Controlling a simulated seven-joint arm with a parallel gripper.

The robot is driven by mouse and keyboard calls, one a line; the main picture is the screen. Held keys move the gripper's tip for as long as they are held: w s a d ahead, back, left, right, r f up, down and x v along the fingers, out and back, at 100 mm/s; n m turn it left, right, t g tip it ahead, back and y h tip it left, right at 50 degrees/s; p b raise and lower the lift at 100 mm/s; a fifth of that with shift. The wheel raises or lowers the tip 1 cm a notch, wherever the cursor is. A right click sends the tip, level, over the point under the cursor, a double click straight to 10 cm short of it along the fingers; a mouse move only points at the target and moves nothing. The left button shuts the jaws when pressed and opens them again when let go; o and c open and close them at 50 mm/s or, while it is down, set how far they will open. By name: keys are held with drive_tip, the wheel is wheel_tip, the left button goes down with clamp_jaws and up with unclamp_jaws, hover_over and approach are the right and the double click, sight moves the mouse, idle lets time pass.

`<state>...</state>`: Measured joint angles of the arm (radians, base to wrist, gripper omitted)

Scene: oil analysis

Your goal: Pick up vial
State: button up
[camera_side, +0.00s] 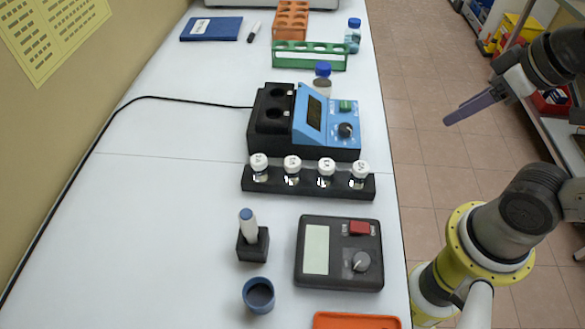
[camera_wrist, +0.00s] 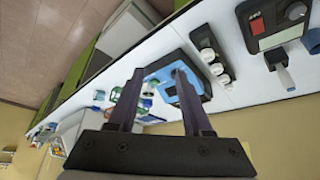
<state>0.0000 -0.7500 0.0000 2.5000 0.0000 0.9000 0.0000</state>
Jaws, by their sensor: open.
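Several small clear vials with white caps stand upright in a black rack on the white bench. In the side view they form a row: a left vial (camera_side: 259,167), two middle vials (camera_side: 292,169) (camera_side: 326,172) and a right vial (camera_side: 359,175). The black rack (camera_side: 308,187) also shows in the wrist view (camera_wrist: 203,40), right of the fingers. My gripper (camera_side: 462,114) is at the upper right of the side view, off the bench side and well away from the vials. In the wrist view its two fingers (camera_wrist: 158,75) are spread apart with nothing between them.
A blue and black device (camera_side: 325,122) stands behind the rack. A black box with a red button (camera_side: 340,253), a pen holder (camera_side: 252,246) and a blue cup (camera_side: 258,295) are in front. A green rack (camera_side: 309,56) and a blue-capped bottle (camera_side: 323,78) stand farther back. The bench's left side is mostly clear.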

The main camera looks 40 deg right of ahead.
drive_tip(key=shift+o, duration=0.3)
drive_tip(key=o, duration=0.3)
